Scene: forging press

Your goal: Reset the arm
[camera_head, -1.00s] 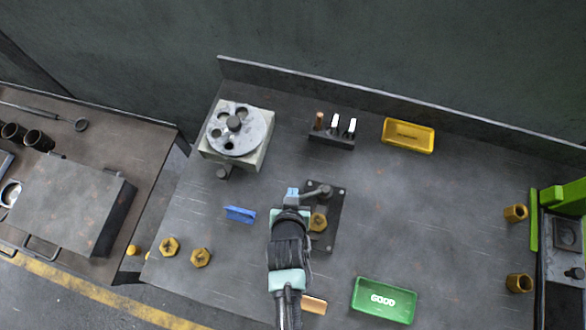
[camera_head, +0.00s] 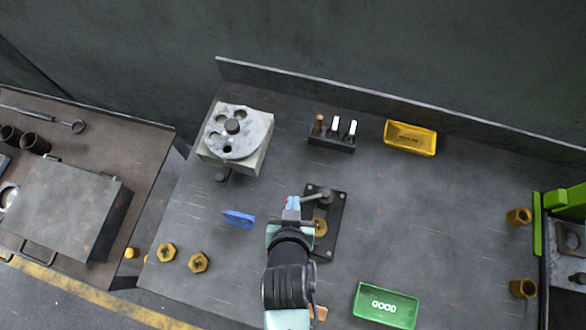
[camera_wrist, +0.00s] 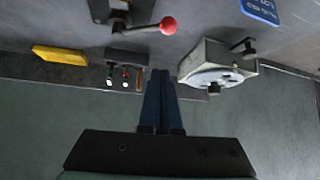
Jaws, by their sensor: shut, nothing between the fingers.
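My gripper (camera_head: 291,207) is above the middle of the bench, just left of a dark clamp fixture (camera_head: 338,212). In the wrist view my gripper's two fingers (camera_wrist: 160,92) lie side by side, shut and empty. The fixture holds a brass-coloured hex piece (camera_head: 320,227), and its lever ends in a red ball knob (camera_wrist: 168,25), apart from the fingers in the wrist view. In the head view my arm hides part of the fixture's left side.
A round holed disc (camera_head: 237,135) sits on a block at the back left. A pin rack (camera_head: 331,143), a yellow tray (camera_head: 410,137), a green GOOD tray (camera_head: 385,305), a blue plate (camera_head: 239,219) and loose hex nuts (camera_head: 198,262) share the bench. The right-middle is clear.

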